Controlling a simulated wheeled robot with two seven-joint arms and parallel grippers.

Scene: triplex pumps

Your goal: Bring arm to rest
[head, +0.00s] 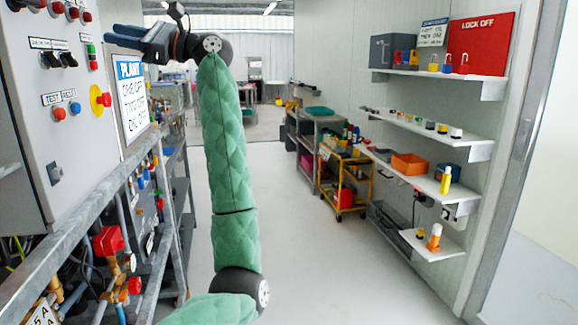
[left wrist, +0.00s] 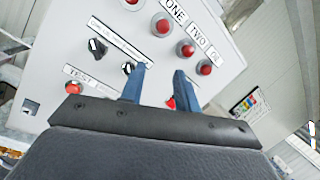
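My left arm (head: 225,150), in a green padded sleeve, rises from the bottom of the head view and bends left at the top. My left gripper (head: 118,36) is raised in front of the grey control panel (head: 35,150), its fingers pointing left towards it. In the left wrist view, its two blue fingers (left wrist: 160,82) stand apart with nothing seen between them. Behind them are black rotary switches (left wrist: 97,47), red lamps (left wrist: 185,48) and a red test button (left wrist: 73,87). I cannot tell whether a fingertip touches the panel. My right gripper is not in view.
Railing and pipework with red valve parts (head: 108,241) run along the left below the panel. A yellow trolley (head: 345,180) and wall shelves (head: 430,130) with locks and small items stand on the right. The pale floor (head: 310,260) between is clear.

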